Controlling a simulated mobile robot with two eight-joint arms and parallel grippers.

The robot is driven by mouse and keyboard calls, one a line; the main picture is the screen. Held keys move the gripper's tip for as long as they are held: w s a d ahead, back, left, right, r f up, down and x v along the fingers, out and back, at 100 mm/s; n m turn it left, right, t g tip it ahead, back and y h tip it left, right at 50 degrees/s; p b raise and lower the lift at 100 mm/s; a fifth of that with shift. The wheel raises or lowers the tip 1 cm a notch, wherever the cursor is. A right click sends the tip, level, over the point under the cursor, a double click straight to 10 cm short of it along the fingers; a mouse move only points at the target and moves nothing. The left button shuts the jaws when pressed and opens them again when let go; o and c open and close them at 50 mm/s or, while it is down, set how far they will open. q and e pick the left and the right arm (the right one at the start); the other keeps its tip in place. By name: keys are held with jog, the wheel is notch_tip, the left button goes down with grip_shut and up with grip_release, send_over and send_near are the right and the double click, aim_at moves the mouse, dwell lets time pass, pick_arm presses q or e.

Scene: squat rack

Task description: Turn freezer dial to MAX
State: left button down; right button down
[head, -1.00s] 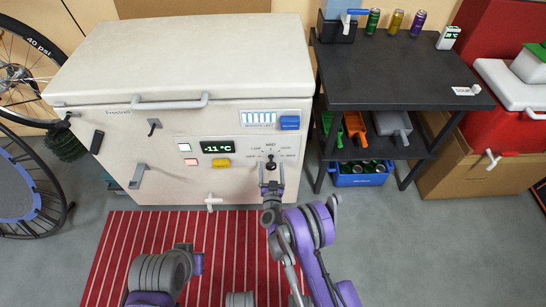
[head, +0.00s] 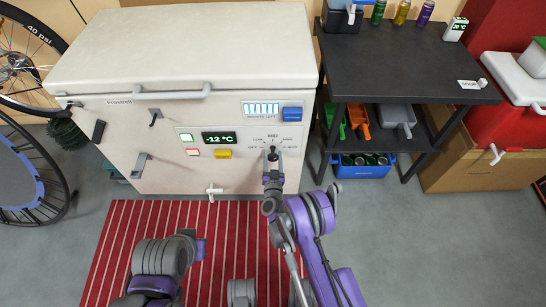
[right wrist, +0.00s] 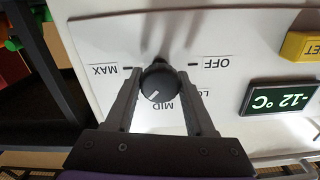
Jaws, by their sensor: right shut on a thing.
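The white chest freezer (head: 185,55) stands ahead with its lid closed. Its control panel has a black dial (right wrist: 158,84) with a white mark. In the right wrist view the labels are upside down: MAX (right wrist: 103,69) is left, OFF (right wrist: 221,63) right, MID (right wrist: 169,106) below. The mark points down-left there, between MID and MAX. My right gripper (head: 272,158) is at the dial, shut on it, with a finger on each side in the right wrist view. Of my left arm only links show at lower left; its fingers are not seen.
The freezer display (head: 219,138) reads -12 °C. A yellow button (head: 223,155) and a white drain tap (head: 214,190) are left of the dial. A black shelf cart (head: 405,65) stands to the right. A red striped mat (head: 120,235) lies on the floor.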

jog(key=shift+f+m+b, duration=0.1)
jog(key=shift+m+b, duration=0.75)
jog(key=shift+m, duration=0.05)
jog(key=shift+m+b, duration=0.8)
jog(key=shift+m, duration=0.4)
jog(key=shift+d+m+b, duration=0.1)
jog(key=shift+m+b, duration=0.95)
jog(key=shift+m, duration=1.25)
jog(key=shift+c, duration=1.2)
grip_release()
